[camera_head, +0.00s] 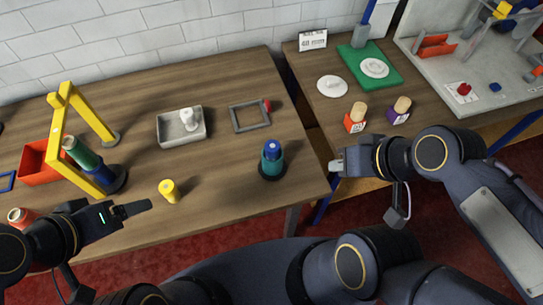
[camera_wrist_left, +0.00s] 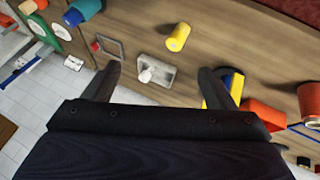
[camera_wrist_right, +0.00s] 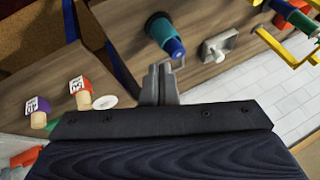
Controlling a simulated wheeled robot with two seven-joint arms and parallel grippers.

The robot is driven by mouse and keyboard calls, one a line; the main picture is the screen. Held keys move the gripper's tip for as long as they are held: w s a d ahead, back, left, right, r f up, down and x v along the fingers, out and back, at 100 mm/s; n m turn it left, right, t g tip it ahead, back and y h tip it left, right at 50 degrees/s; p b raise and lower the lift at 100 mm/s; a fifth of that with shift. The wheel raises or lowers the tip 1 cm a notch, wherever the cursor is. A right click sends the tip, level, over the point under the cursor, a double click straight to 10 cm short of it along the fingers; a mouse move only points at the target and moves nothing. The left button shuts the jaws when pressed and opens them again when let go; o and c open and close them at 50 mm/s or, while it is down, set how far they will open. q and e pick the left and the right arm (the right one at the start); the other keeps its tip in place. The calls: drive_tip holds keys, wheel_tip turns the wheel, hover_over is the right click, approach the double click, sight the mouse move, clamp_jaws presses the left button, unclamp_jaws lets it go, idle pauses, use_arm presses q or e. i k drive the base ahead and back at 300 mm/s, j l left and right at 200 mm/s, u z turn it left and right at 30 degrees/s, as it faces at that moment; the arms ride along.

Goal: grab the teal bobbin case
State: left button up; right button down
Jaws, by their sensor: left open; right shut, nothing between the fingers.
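The teal bobbin case (camera_head: 271,163) stands upright on a dark round base on the wooden table, with a blue top; it also shows in the right wrist view (camera_wrist_right: 160,30) and at the upper left of the left wrist view (camera_wrist_left: 84,9). My right gripper (camera_head: 336,166) is at the table's right edge, to the right of the teal case and apart from it. It is shut and empty, its fingers together in the right wrist view (camera_wrist_right: 160,84). My left gripper (camera_head: 133,211) is low over the table's front left, open and empty, far from the teal case.
A yellow spool (camera_head: 169,190) stands near my left gripper. A grey tray (camera_head: 181,126) with a white piece and a grey square frame (camera_head: 249,116) lie farther back. A yellow arch (camera_head: 57,130) stands at left. A second table (camera_head: 345,85) holds orange and purple labelled pieces.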

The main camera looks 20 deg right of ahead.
sight(270, 171)
drive_tip(key=k, duration=0.25)
drive_tip(key=k+u, duration=0.15)
drive_tip(key=u, duration=0.25)
drive_tip(key=k+u, duration=0.1)
drive_tip(key=u, duration=0.3)
drive_tip(key=k+j+u, duration=0.15)
drive_tip(key=u, duration=0.3)
drive_tip(key=l+u, duration=0.25)
drive_tip(key=l, duration=0.2)
drive_tip(key=k+l+u, duration=0.3)
drive_tip(key=l+u, duration=0.25)
drive_tip(key=l, duration=0.25)
drive_tip(key=k+l+u, duration=0.25)
drive_tip(key=l, duration=0.15)
drive_tip(key=k+l, duration=0.2)
drive_tip(key=l, duration=0.2)
